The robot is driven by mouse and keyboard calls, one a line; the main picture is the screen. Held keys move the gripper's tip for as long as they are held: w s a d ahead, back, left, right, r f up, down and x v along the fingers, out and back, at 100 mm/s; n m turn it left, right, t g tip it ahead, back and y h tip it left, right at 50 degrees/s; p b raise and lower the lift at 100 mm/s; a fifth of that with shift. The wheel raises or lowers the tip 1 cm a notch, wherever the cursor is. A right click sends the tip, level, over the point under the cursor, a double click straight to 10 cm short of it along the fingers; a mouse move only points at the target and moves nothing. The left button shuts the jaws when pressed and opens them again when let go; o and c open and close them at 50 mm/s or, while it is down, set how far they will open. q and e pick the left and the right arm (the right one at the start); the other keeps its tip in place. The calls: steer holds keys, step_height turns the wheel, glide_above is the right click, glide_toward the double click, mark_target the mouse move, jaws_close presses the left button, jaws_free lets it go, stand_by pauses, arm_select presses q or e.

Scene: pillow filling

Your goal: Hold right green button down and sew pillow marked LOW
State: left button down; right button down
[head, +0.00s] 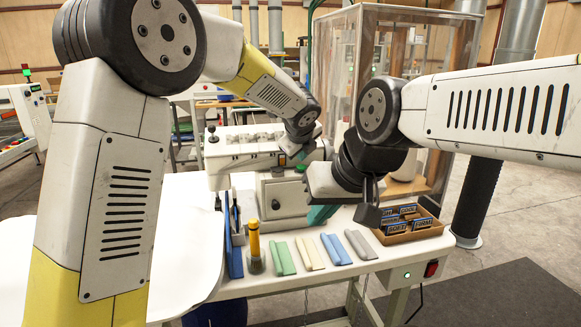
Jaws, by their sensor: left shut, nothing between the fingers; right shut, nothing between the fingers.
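My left gripper (291,157) is shut and empty, above the right end of the white sewing machine (240,152), partly hidden by its own wrist. My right gripper (368,212) is shut and empty, pointing down above the table beside the label tray. A small green-lit button (407,275) is on the table's front right edge, below and to the right of my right gripper. A green spot (300,168) also shows on the machine's grey housing; I cannot tell if it is a button. I see no pillow that I can read as marked LOW.
A brown tray (420,232) of labels stands at the right, near a red switch (431,269). A clear-walled cabinet (400,40) stands behind. My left arm hides much of the left.

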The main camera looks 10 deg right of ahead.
arm_select(q)
steer(key=shift+f, duration=0.1)
stand_by(0.7)
steer(key=shift+f, duration=0.3)
